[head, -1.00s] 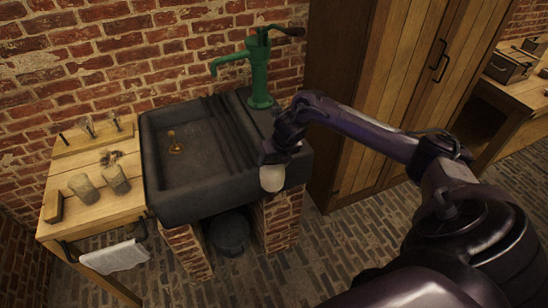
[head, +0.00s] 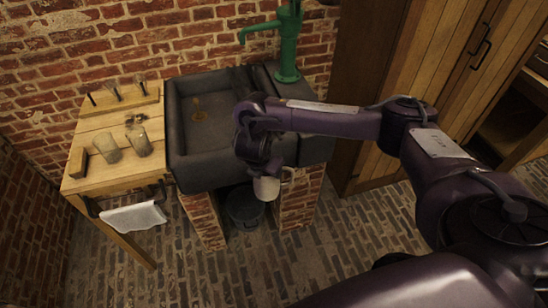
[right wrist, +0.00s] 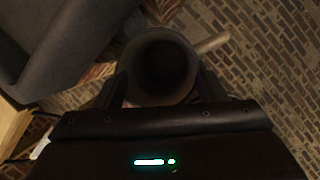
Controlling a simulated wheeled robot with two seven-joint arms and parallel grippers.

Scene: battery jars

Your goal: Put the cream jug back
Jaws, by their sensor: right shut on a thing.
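The cream jug (head: 267,189) hangs below my right gripper (head: 264,176), in front of the stone sink's front edge. It is pale, with its handle toward the right. In the right wrist view the jug (right wrist: 160,62) is seen from above, its dark round mouth between the two fingers of my right gripper (right wrist: 160,92), which is shut on it. The jug looks upright and clear of the floor. My left gripper is not in view.
The dark stone sink (head: 186,158) stands on brick piers with a bucket (head: 245,206) beneath. A green pump (head: 288,45) stands behind.

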